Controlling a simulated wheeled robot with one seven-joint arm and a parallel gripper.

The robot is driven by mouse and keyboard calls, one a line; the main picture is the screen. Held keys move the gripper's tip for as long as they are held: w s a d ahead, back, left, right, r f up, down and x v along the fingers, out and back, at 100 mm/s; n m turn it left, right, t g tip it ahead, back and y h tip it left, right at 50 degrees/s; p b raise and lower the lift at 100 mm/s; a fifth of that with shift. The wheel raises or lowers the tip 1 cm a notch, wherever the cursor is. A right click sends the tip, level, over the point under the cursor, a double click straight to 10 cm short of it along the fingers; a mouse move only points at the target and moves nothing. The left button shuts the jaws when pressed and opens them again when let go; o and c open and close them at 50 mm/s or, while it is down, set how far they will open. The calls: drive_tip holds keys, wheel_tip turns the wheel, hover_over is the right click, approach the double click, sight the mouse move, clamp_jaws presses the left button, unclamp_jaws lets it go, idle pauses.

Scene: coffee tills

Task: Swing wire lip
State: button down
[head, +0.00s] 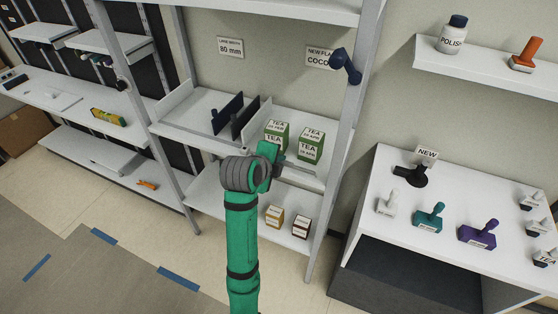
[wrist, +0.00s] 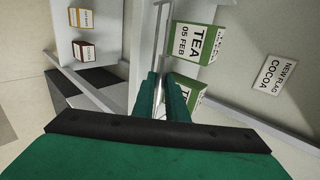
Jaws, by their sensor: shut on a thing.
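The wire lip (head: 298,166) is a thin grey rod at the front of the middle shelf, just before the green and white tea boxes (head: 311,144). In the wrist view the lip (wrist: 163,40) runs up the picture from between my fingers, beside the tea boxes (wrist: 200,42). My gripper (wrist: 163,82) is shut on the lip. In the head view my green arm reaches up to the shelf front, and my gripper (head: 276,160) is partly hidden by my wrist. The part of the lip inside the fingers is hidden.
Dark dividers (head: 235,117) stand on the same shelf to the left. Two small boxes (head: 275,215) sit on the shelf below. A grey upright (head: 340,130) bounds the rack on the right, near a white table (head: 385,170) with several stamps.

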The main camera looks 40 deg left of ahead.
drive_tip(key=shift+s+d+f, duration=0.2)
drive_tip(key=shift+s+f, duration=0.25)
drive_tip(key=shift+s, duration=0.2)
drive_tip(key=shift+s+f, duration=0.45)
drive_tip(key=shift+f, duration=0.2)
drive_tip(key=shift+d, duration=0.1)
drive_tip(key=shift+s+f, duration=0.35)
drive_tip(key=shift+f, duration=0.4)
drive_tip(key=c, duration=1.7)
unclamp_jaws()
drive_tip(key=shift+d, duration=0.1)
drive_tip(key=shift+r, duration=0.1)
drive_tip(key=v, duration=1)
drive_tip(key=shift+s+d+r, duration=0.1)
drive_tip(key=shift+s, duration=0.2)
